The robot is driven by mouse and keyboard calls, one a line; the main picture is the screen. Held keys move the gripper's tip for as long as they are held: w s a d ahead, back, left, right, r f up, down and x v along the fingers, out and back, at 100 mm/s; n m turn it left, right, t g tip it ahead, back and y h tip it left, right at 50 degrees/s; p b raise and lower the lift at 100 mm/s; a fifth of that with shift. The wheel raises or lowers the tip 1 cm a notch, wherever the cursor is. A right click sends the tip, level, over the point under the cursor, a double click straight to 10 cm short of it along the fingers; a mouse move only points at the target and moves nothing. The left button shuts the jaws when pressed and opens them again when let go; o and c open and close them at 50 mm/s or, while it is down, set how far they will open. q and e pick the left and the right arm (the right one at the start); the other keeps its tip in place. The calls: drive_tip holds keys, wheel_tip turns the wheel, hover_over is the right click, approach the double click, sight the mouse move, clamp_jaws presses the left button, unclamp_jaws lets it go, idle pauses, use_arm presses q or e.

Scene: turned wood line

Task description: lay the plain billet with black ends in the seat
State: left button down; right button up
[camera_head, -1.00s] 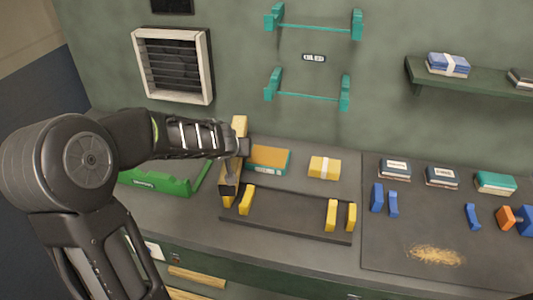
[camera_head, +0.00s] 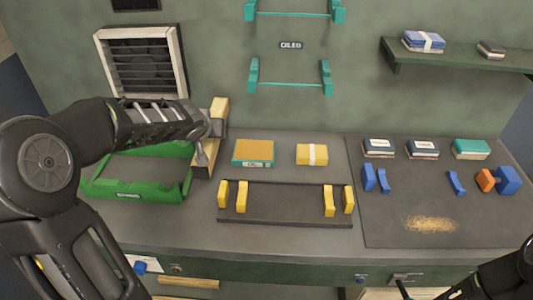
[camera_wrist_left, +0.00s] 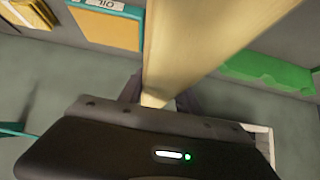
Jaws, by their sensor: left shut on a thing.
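My left gripper (camera_head: 207,128) is shut on a pale wooden billet (camera_head: 219,107), which also runs away from the jaws in the wrist view (camera_wrist_left: 205,40). The billet is held lengthwise away from me, left of the dark fixture. Its near part (camera_head: 202,166) looks darker; black ends cannot be made out clearly. The dark fixture (camera_head: 285,208) lies flat on the bench with a pair of yellow uprights (camera_head: 242,197) at its left and another (camera_head: 329,201) at its right. Nothing lies across them. My right gripper is out of view; part of that arm shows at bottom right.
A green tray (camera_head: 135,193) sits left of the billet. An orange-topped teal box (camera_head: 253,153) and a banded yellow block (camera_head: 311,154) stand behind the fixture. Blue uprights (camera_head: 368,178) stand on a dark mat to the right. Teal racks (camera_head: 290,84) hang on the wall.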

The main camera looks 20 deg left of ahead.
use_arm(q)
drive_tip(key=b, duration=0.3)
hover_over(219, 158)
drive_tip(key=s+d, duration=0.1)
drive_tip(key=s, duration=0.2)
wheel_tip(219, 158, down, 6)
drive_tip(key=shift+s+d+f, duration=0.1)
drive_tip(key=shift+f, duration=0.05)
drive_tip(key=shift+f+b, duration=1.3)
drive_tip(key=shift+f, duration=0.5)
